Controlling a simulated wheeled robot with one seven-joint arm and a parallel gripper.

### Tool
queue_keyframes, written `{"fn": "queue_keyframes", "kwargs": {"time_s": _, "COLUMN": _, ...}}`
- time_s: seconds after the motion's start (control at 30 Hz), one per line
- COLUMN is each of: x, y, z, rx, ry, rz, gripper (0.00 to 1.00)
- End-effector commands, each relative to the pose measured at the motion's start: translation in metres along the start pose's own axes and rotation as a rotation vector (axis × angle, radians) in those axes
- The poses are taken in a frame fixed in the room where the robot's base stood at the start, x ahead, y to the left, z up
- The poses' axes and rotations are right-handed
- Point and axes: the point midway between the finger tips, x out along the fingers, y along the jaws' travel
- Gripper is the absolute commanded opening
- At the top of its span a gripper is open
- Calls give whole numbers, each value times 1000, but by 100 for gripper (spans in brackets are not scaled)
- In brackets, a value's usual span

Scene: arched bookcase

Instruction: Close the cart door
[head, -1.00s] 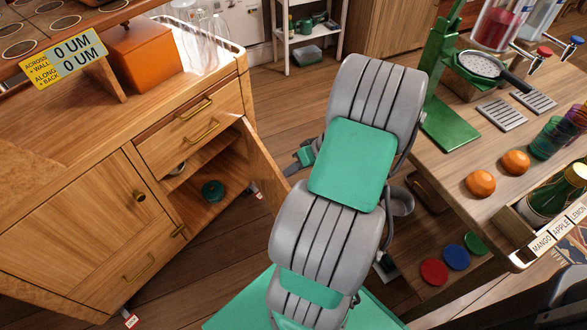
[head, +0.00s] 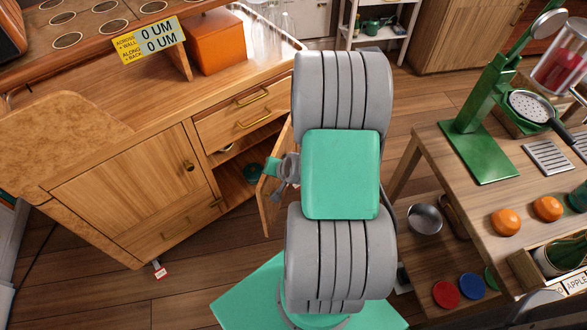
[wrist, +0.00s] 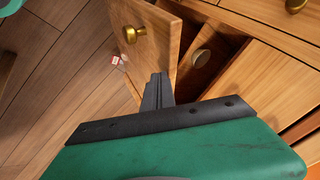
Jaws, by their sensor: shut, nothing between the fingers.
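The wooden cart (head: 125,190) stands on the left in the head view. Its door (head: 270,205) hangs open at the right end of the front, partly hidden by my arm. In the wrist view the door (wrist: 170,30) shows its brass knob (wrist: 131,34) near the top. My gripper (wrist: 158,80) is shut and empty, its fingertips at the lower part of the door panel. I cannot tell whether they touch it. In the head view my gripper (head: 279,188) overlaps the door, beside the open shelf compartment (head: 240,160).
A wooden counter (head: 440,160) with a green press (head: 480,135) and oranges (head: 507,221) stands on the right. A metal bowl (head: 424,219) and coloured discs (head: 446,294) sit on its lower shelf. Bare floor (head: 225,265) lies in front of the cart.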

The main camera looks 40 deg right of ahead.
Motion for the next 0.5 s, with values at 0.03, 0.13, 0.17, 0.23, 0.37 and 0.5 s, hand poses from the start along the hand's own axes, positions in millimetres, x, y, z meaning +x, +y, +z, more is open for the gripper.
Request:
{"fn": "queue_keyframes", "kwargs": {"time_s": 0.03, "x": 4, "y": -17, "z": 2, "rx": 12, "ry": 10, "rz": 8, "gripper": 0}}
{"fn": "queue_keyframes", "kwargs": {"time_s": 0.13, "x": 17, "y": -39, "z": 3, "rx": 78, "ry": 46, "rz": 42, "gripper": 0}}
{"fn": "queue_keyframes", "kwargs": {"time_s": 0.17, "x": 21, "y": -45, "z": 2, "rx": 96, "ry": 57, "rz": 52, "gripper": 0}}
{"fn": "queue_keyframes", "kwargs": {"time_s": 0.23, "x": 31, "y": -58, "z": 1, "rx": 141, "ry": 79, "rz": 75, "gripper": 0}}
{"fn": "queue_keyframes", "kwargs": {"time_s": 0.37, "x": 46, "y": -78, "z": -4, "rx": 177, "ry": 95, "rz": 91, "gripper": 0}}
{"fn": "queue_keyframes", "kwargs": {"time_s": 0.5, "x": 61, "y": -98, "z": -10, "rx": 179, "ry": 95, "rz": 92, "gripper": 0}}
